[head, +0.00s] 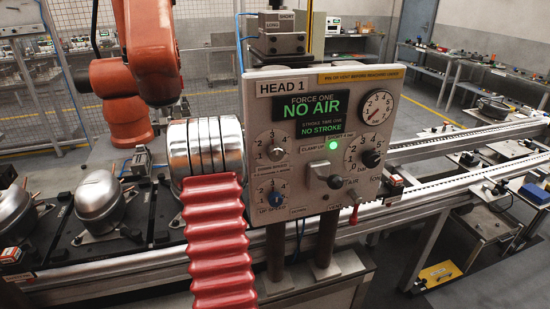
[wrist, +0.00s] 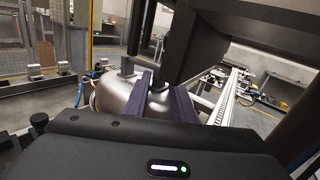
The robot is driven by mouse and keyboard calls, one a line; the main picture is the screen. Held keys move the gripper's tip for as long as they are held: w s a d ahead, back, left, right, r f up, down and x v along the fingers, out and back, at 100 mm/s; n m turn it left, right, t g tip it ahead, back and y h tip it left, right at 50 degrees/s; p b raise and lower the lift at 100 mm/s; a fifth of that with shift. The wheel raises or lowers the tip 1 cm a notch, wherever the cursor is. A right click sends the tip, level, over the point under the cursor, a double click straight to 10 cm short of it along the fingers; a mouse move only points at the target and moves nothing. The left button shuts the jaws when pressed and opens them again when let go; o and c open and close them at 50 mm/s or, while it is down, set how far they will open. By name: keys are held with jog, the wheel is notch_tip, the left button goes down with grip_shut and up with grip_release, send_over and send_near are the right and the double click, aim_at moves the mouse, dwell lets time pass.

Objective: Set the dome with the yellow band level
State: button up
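In the head view, a silver dome (head: 99,197) sits on a black pallet (head: 75,262) at left and looks a little tilted. A second silver dome (head: 14,212) is cut off by the left edge. I see no yellow band on either. In the wrist view, a silver dome (wrist: 112,95) lies just beyond my gripper (wrist: 164,80). The gripper's two dark purple fingers stand apart, with silver surface showing between them. I cannot tell whether they touch it. In the head view I cannot make out my gripper.
A control panel (head: 325,135) reading "NO AIR" and "NO STROKE", with a green light lit, stands in the middle of the head view. Behind it a rail conveyor (head: 440,197) runs to the right. Benches with parts (head: 500,75) stand farther back.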

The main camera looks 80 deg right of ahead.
grip_shut()
jog(key=shift+r, duration=0.65)
dwell(1.1)
jog(key=shift+w+d+m+g, duration=0.35)
jog(key=shift+d+m, duration=0.2)
jog(key=shift+m, duration=0.15)
dwell(0.6)
jog(key=shift+s+a, duration=0.25)
jog(key=shift+a, duration=0.15)
dwell(0.6)
jog(key=shift+f, duration=0.9)
dwell(1.6)
jog(key=shift+o, duration=1)
grip_release()
jog(key=shift+f, duration=0.1)
